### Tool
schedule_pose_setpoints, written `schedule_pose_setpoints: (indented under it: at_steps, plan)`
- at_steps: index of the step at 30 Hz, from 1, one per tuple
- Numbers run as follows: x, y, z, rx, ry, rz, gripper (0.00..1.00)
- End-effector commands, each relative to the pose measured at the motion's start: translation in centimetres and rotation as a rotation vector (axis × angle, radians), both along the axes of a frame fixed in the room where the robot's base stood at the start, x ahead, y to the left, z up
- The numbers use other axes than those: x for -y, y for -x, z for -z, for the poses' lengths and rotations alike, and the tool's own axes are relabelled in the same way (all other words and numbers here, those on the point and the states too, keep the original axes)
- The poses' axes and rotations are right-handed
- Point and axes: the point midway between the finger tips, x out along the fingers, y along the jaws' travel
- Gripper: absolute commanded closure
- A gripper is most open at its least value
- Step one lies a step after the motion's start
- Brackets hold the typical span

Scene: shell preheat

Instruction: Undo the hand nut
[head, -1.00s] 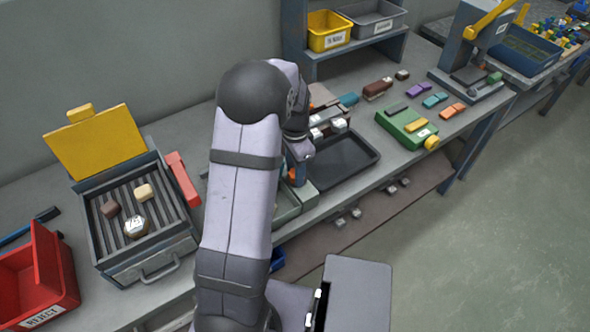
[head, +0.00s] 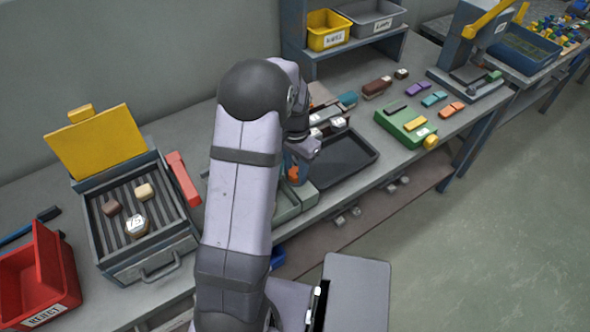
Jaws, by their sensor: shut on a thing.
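My gripper (head: 296,168) is mostly hidden behind my own arm, low over a grey-green box-shaped holder (head: 308,196) on the bench. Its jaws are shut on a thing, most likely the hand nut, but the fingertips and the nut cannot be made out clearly. A small orange part shows beside the blue part at the gripper, and I cannot tell which piece it belongs to.
A black tray (head: 352,158) lies just right of the gripper. A green fixture with a yellow knob (head: 430,142) stands further right. On the left are an open grill with a yellow lid (head: 95,145), a red bar (head: 183,178) and a red reject bin (head: 60,262).

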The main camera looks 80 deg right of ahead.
Motion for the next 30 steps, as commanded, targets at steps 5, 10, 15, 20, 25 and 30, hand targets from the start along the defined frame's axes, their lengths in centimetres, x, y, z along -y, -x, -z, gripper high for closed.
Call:
schedule_pose_setpoints:
  at_steps: [5, 10, 15, 20, 25, 30]
  plan:
    - [0.1, 0.0, -0.1, 0.0, 0.002, 0.001, 0.63]
    - [0.1, 0.0, -0.1, 0.0, 0.002, 0.001, 0.47]
    - [0.0, 0.0, 0.0, 0.0, 0.001, 0.001, 0.47]
    - [0.1, 0.0, -0.6, 0.0, 0.004, 0.001, 0.47]
    - [0.1, 0.0, -2.5, 0.0, 0.006, 0.001, 0.47]
    - [0.2, 0.0, -4.9, 0.0, 0.007, 0.001, 0.47]
